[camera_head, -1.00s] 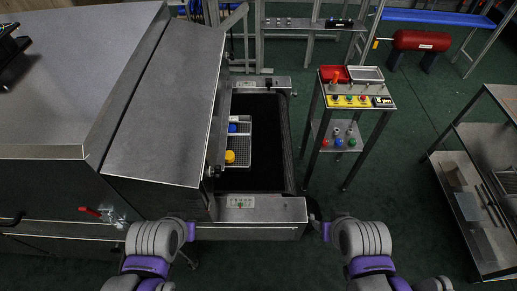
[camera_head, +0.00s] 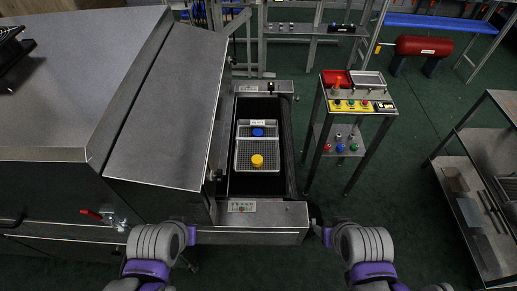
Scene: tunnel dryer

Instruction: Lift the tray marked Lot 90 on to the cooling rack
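A pale mesh tray (camera_head: 244,166) with a small white label at its far edge lies on the dark conveyor belt (camera_head: 281,183) at the dryer's outlet. The label is too small to read. My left gripper (camera_head: 191,234) is at the near left of the conveyor, empty and apart from the tray. My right gripper (camera_head: 327,235) is at the near right, also apart from it. Their finger openings are not clear. A metal shelf unit at the right edge (camera_head: 463,196) may be the cooling rack.
The steel dryer (camera_head: 75,80) fills the left side. A control stand (camera_head: 357,101) with buttons and a red bin stands right of the conveyor. Green floor (camera_head: 408,165) lies open between stand and shelves.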

